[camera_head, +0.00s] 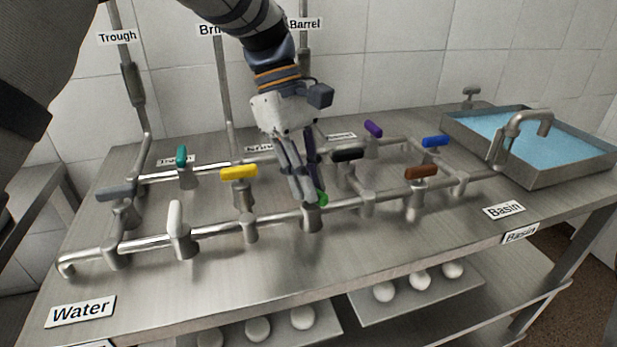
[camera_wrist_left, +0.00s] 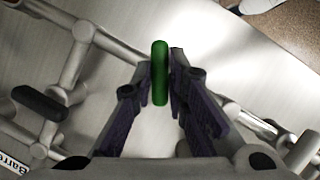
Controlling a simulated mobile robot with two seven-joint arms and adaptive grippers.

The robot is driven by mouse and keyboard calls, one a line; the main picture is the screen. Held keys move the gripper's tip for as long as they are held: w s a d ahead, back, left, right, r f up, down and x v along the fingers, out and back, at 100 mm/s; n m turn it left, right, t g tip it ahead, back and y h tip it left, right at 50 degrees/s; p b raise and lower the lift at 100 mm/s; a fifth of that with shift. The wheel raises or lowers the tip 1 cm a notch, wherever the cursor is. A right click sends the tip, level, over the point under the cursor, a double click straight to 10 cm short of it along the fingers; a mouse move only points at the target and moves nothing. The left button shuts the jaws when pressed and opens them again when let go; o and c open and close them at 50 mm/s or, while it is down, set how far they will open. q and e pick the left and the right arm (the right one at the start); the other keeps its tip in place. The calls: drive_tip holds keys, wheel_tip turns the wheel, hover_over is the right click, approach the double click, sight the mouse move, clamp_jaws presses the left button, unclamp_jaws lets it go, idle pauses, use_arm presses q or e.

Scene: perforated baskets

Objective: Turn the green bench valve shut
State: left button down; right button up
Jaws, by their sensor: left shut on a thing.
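The green valve handle (camera_head: 323,199) sits on the front pipe run of the bench, mostly hidden behind my gripper in the head view. In the left wrist view the green handle (camera_wrist_left: 160,72) stands lengthwise between the fingertips. My left gripper (camera_head: 309,197) reaches down from above and is shut on this handle; its fingers also show in the left wrist view (camera_wrist_left: 160,88). The handle's angle to its pipe is hard to read in the head view. My right gripper is not in view.
Nearby handles are black (camera_head: 347,155), brown (camera_head: 421,173), yellow (camera_head: 239,172) and white (camera_head: 175,217). Teal (camera_head: 182,156), purple (camera_head: 373,129), blue (camera_head: 435,141) and grey (camera_head: 115,193) ones stand farther off. A water-filled basin (camera_head: 530,180) is at right. The bench front is clear.

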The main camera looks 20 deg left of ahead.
use_arm(q)
drive_tip(key=m+g, duration=0.1)
drive_tip(key=m, duration=0.2)
drive_tip(key=shift+w+d+y, duration=0.1)
drive_tip(key=shift+w+y, duration=0.05)
drive_tip(key=shift+y, duration=0.15)
drive_tip(key=shift+m+g+y+b, duration=0.3)
drive_tip(key=shift+m+y+b, duration=0.2)
drive_tip(key=shift+m, duration=0.9)
drive_tip(key=c, duration=1.6)
unclamp_jaws()
drive_tip(key=v, duration=0.7)
drive_tip(key=shift+w+r, duration=0.1)
drive_tip(key=shift+r, duration=0.15)
